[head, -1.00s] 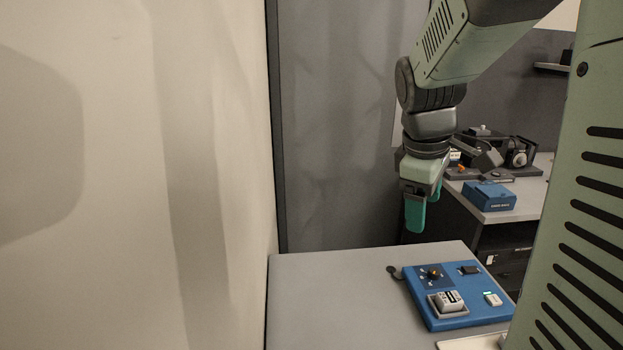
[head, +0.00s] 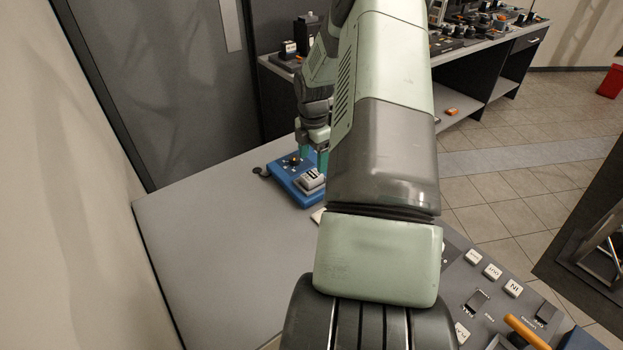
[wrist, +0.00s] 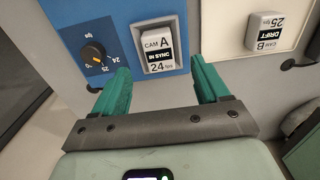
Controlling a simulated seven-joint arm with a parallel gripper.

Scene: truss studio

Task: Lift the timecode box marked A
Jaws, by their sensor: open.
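The timecode box marked A (wrist: 158,50) is a white block labelled "CAM A, IN SYNC, 24 fps" in the wrist view. It sits in a grey-rimmed holder (wrist: 181,52) on a blue panel (wrist: 69,34). In the head view the box (head: 310,179) is at the panel's right side. My gripper (wrist: 161,74) has two green fingers spread wide, with nothing between them. In the wrist view the box appears just beyond the fingertips, between them. In the head view my gripper (head: 314,158) hangs over the panel, partly hidden by my arm.
A similar box marked B, reading "DRIFT" (wrist: 265,31), sits on a light panel to the right. A black dial (wrist: 94,53) stands on the blue panel's left. The grey table (head: 215,230) is clear left of the panel. A wall borders it.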

